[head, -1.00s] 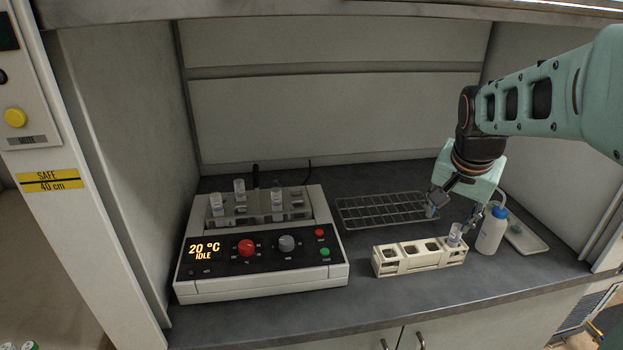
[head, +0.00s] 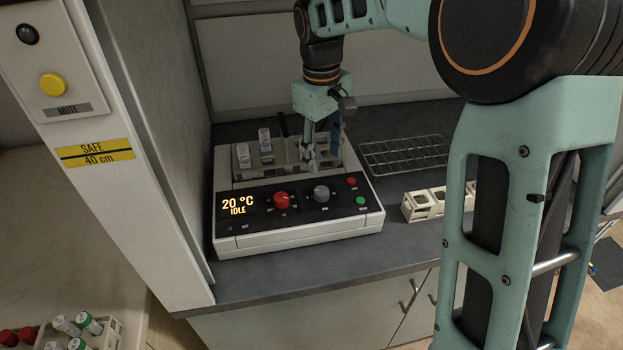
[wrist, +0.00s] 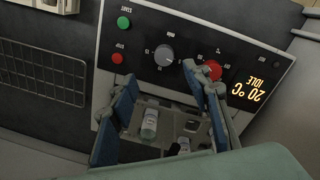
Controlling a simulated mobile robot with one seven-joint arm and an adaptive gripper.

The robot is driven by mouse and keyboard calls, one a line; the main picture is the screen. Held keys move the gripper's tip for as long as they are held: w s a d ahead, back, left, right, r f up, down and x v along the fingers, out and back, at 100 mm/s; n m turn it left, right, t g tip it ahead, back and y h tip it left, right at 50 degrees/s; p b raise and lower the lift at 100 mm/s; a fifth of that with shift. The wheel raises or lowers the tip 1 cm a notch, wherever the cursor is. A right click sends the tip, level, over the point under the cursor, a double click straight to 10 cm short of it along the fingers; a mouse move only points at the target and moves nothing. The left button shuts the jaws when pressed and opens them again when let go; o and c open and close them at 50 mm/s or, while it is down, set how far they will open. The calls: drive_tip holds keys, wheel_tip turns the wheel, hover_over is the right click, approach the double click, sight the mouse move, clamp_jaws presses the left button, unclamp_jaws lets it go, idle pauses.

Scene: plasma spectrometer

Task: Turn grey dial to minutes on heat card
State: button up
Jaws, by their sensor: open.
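The grey dial (head: 321,193) is on the dark front panel of the white heating unit (head: 300,236), right of a red dial (head: 281,200). In the wrist view the grey dial (wrist: 164,55) lies just beyond my fingertips, with its pointer line hard to read. The display (head: 238,206) reads 20 °C IDLE. My gripper (head: 316,161) is open and points down over the unit, behind the panel and apart from the grey dial. It shows in the wrist view (wrist: 163,77) with nothing between its fingers. I cannot make out a heat card.
Vials (head: 243,155) stand in the unit's block behind the panel, close to my fingers. Red (head: 352,182) and green (head: 360,200) buttons sit right of the grey dial. A wire rack (head: 405,152) and a cream tube rack (head: 424,204) are to the right.

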sight(321, 191)
drive_tip(key=f, duration=1)
drive_tip(key=shift+w+a+f, duration=0.15)
drive_tip(key=shift+a+f, duration=0.05)
drive_tip(key=shift+f, duration=0.2)
drive_tip(key=c, duration=1.2)
